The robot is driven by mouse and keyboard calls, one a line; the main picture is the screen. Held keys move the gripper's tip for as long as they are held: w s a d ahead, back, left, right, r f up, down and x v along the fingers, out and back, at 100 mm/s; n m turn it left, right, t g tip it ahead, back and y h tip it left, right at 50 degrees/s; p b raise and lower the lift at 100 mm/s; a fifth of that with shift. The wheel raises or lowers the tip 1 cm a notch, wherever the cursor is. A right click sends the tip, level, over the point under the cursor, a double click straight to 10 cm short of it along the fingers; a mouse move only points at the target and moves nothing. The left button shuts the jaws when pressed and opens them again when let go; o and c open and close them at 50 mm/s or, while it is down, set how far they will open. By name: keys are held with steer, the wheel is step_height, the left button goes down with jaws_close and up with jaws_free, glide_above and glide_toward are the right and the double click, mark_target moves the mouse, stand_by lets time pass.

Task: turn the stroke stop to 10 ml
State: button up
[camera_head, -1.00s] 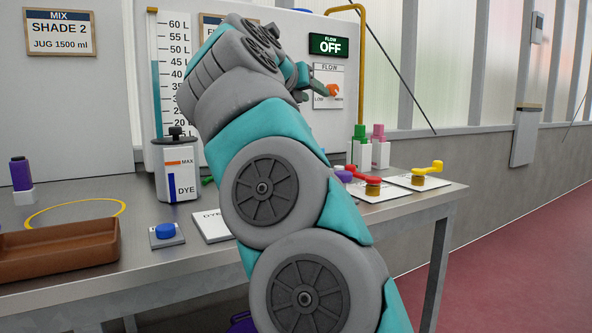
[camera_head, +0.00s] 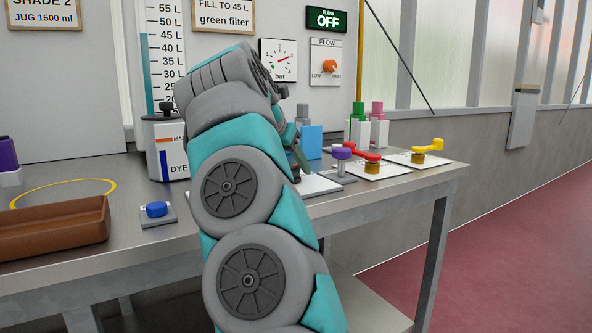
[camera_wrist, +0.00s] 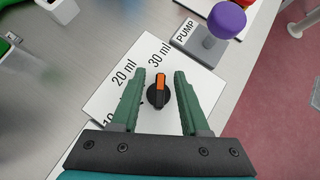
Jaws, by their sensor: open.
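The stroke stop is a black round knob (camera_wrist: 158,98) with an orange pointer bar, on a white card (camera_wrist: 108,95) printed 10, 20 ml and 30 ml. The orange bar points up in the wrist view, toward the 30 ml mark; the 10 label is partly hidden by my left finger. My gripper (camera_wrist: 160,76) is open, with one green finger on each side of the knob and a gap visible on both sides. In the head view, my arm hides the knob, and a small part of the white card (camera_head: 320,186) shows beside it.
A purple-topped PUMP button (camera_wrist: 227,19) stands right of the card. Red (camera_head: 367,157) and yellow (camera_head: 428,146) handles lie farther right. A blue button (camera_head: 157,209), brown tray (camera_head: 55,226) and dye container (camera_head: 166,150) are to the left.

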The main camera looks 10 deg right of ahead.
steer(key=shift+w+d+f, duration=0.2)
steer(key=shift+w+f, duration=0.1)
jaws_close()
stand_by(0.5)
